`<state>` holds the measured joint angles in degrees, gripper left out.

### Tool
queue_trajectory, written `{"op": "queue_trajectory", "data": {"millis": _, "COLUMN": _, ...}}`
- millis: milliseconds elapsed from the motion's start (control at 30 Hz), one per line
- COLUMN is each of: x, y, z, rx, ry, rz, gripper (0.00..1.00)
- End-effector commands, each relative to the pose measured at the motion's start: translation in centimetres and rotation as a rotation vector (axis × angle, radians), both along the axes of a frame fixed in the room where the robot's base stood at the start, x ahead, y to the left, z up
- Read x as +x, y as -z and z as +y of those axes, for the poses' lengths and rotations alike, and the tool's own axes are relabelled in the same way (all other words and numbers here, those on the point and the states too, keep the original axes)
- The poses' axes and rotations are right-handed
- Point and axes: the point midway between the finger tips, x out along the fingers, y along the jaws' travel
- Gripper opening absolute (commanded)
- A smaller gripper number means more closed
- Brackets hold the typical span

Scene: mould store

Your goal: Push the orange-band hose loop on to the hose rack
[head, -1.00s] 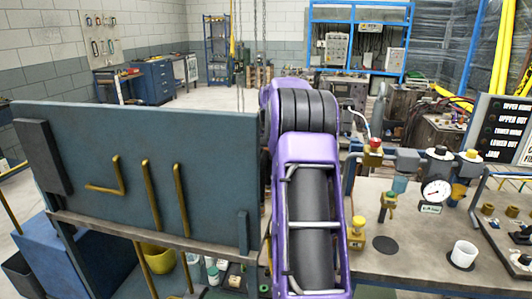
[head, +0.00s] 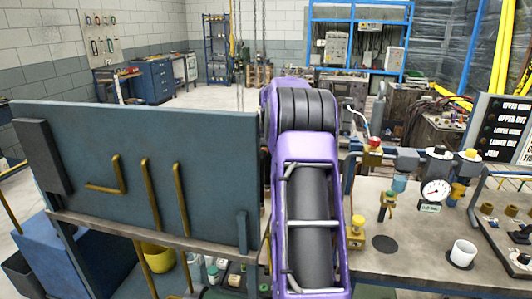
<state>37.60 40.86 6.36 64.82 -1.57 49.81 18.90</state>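I cannot make out an orange-band hose loop in the head view. An upright blue-grey panel (head: 90,135) with bent brass-coloured rods (head: 150,195) stands at the left front; I cannot tell whether it is part of the hose rack. My purple arm (head: 306,150) fills the middle of the view, just right of the panel. My gripper is out of view, so its state and anything in it are hidden.
A bench (head: 410,250) at the right bears valves, a pressure gauge (head: 436,191) and a white cup (head: 462,253). A yellow bucket (head: 158,257) is below the panel. A blue cabinet (head: 150,82) stands far back left, with open floor before it.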

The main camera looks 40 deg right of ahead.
Motion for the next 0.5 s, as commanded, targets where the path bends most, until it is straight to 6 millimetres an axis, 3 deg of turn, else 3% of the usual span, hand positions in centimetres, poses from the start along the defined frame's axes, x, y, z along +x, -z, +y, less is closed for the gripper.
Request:
{"op": "queue_trajectory", "data": {"millis": 267, "x": -0.3, "y": -1.1, "z": 0.4, "rx": 0.001, "ry": -0.002, "rz": -0.001, "gripper": 0.67}}
{"op": "queue_trajectory", "data": {"millis": 500, "x": -2.3, "y": -6.0, "z": 1.3, "rx": -0.002, "ry": -0.001, "rz": -0.005, "gripper": 0.67}}
